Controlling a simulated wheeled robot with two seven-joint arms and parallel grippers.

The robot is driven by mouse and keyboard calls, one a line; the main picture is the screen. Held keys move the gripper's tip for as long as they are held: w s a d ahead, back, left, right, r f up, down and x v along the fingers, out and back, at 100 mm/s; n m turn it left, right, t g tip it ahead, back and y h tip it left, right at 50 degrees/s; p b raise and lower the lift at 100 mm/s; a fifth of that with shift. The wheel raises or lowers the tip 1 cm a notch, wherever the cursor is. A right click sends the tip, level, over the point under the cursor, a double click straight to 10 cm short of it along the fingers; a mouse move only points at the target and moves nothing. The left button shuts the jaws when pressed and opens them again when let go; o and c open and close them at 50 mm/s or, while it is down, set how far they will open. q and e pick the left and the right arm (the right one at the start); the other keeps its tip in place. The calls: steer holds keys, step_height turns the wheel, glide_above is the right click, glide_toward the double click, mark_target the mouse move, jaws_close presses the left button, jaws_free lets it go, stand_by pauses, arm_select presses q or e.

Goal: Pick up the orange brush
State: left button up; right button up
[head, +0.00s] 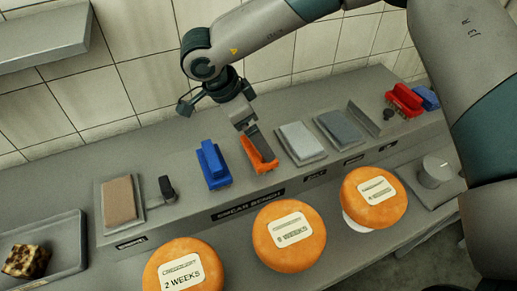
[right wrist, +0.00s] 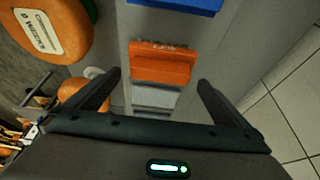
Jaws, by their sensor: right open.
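The orange brush (head: 262,158) lies on the grey bench, just right of a blue brush. In the right wrist view the orange brush (right wrist: 160,63) lies ahead of the open fingers, roughly centred between them. My right gripper (head: 246,122) is over the orange brush in the head view and covers part of its far side. Its two fingers stand wide apart with nothing between them in the right wrist view (right wrist: 158,80). I cannot tell the exact height of the fingertips above the brush. My left gripper is not in view.
The blue brush (head: 212,165) is close on the left. A pale block (head: 300,142) and a grey block (head: 340,129) are on the right. A red brush (head: 404,98) is farther right. Orange cheese wheels (head: 289,260) stand in front. The tiled wall (head: 130,60) is behind.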

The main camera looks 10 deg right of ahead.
mark_target(260, 165)
steer(key=shift+d+f+p, duration=0.1)
steer(key=shift+f+p, duration=0.55)
steer(key=shift+p, duration=0.2)
steer(key=x, duration=0.1)
steer(key=p+x, duration=0.1)
steer(key=shift+f+p, duration=0.35)
steer(key=shift+f, duration=0.15)
steer(key=shift+w+d+f, duration=0.1)
steer(key=shift+f, duration=0.4)
steer(key=c, duration=0.9)
